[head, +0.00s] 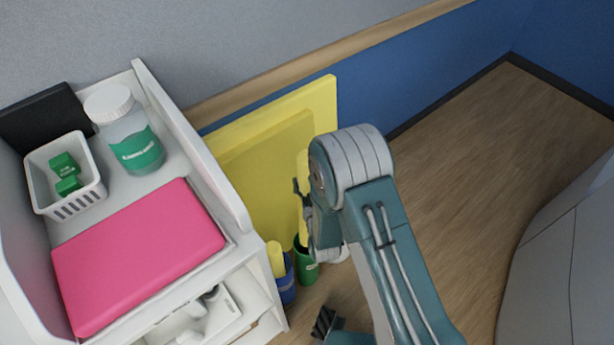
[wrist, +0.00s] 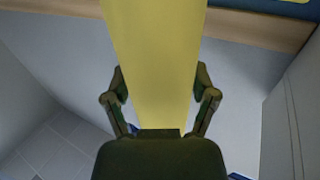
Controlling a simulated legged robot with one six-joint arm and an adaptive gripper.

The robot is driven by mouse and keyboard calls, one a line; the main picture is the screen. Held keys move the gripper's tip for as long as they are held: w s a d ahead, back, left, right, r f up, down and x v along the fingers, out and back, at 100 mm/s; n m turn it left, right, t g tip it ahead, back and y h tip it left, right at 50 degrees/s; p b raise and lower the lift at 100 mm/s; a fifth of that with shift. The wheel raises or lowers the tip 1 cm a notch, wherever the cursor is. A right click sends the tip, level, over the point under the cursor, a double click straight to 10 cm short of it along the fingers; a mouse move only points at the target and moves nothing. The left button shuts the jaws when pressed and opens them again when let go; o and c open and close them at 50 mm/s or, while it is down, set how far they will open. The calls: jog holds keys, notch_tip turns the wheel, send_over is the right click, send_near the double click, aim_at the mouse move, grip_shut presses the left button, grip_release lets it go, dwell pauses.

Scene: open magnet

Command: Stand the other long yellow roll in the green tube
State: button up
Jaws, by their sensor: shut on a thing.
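My gripper (head: 303,188) is shut on a long yellow roll (head: 303,164), held upright beside the white cart. In the wrist view the roll (wrist: 158,50) runs up between the two fingers of my gripper (wrist: 160,88). The green tube (head: 306,266) stands on the floor right below the roll. The roll's lower part meets the tube's mouth; I cannot tell how far it is inside. Another yellow roll (head: 275,257) stands in a blue tube (head: 286,283) just left of the green one. My arm hides part of the held roll's surroundings.
Yellow boards (head: 266,165) lean on the wall behind the tubes. The white cart (head: 215,180) is close on the left, with a pink box (head: 138,255), a bottle (head: 130,135) and a white basket (head: 66,176) on top. The wooden floor (head: 470,165) at right is clear.

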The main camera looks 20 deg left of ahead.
notch_tip(320, 180, down, 23)
jog(key=shift+r, duration=0.2)
dwell(2.3)
